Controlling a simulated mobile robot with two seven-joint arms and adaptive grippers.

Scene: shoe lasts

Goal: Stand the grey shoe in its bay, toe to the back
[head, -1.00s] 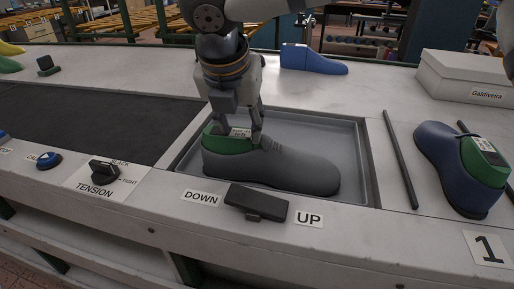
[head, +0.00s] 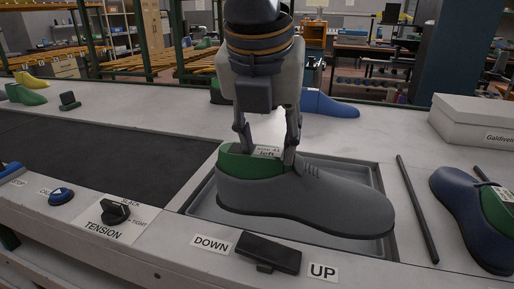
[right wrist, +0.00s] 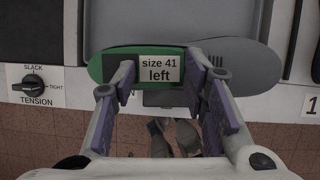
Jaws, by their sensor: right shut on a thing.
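The grey shoe (head: 310,200), with a green last (head: 240,160) in its opening, hangs just above the sunken grey tray (head: 388,190), toe to the right. My right gripper (head: 266,152) is shut on the green last at the heel end. In the right wrist view the fingers (right wrist: 162,74) stand either side of a label (right wrist: 160,69) reading "size 41 left". A blue shoe (head: 468,215) with a green last stands at the right, beyond a dark rod (head: 417,210), partly cut off. My left gripper is not in view.
A lever (head: 268,253) between DOWN and UP labels sits in front of the tray. A TENSION knob (head: 115,211) and a dark belt (head: 90,155) are at the left. A white box (head: 475,122) and a blue last (head: 330,104) stand behind.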

